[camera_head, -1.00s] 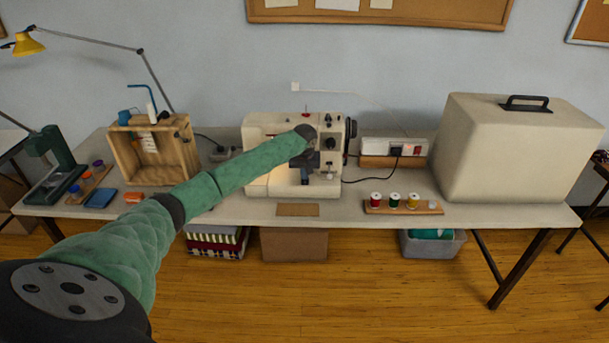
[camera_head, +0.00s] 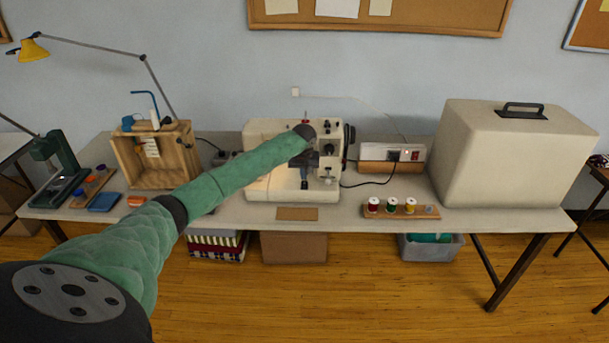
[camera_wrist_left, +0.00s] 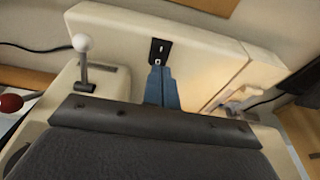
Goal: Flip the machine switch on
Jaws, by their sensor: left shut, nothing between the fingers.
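The cream sewing machine (camera_head: 265,135) stands at the middle of the table. The wrist view shows its cream body (camera_wrist_left: 120,28) with a small black switch plate (camera_wrist_left: 160,48) that carries a pale toggle or rocker. My left gripper (camera_wrist_left: 158,68) is shut and empty, its blue fingertips at the lower edge of the switch plate. Whether they touch the switch, and which way it is set, I cannot tell. In the head view my left gripper (camera_head: 304,178) is in front of the machine, partly hidden by my wrist. My right gripper is not in view.
A white-topped box with a red switch (camera_head: 415,155) sits right of the machine, with a cable between them. Thread spools (camera_head: 391,205) stand on a board in front. A large cream case (camera_head: 500,155) is at right, a wooden crate (camera_head: 125,155) at left. A white-knobbed lever (camera_wrist_left: 83,45) is beside my fingers.

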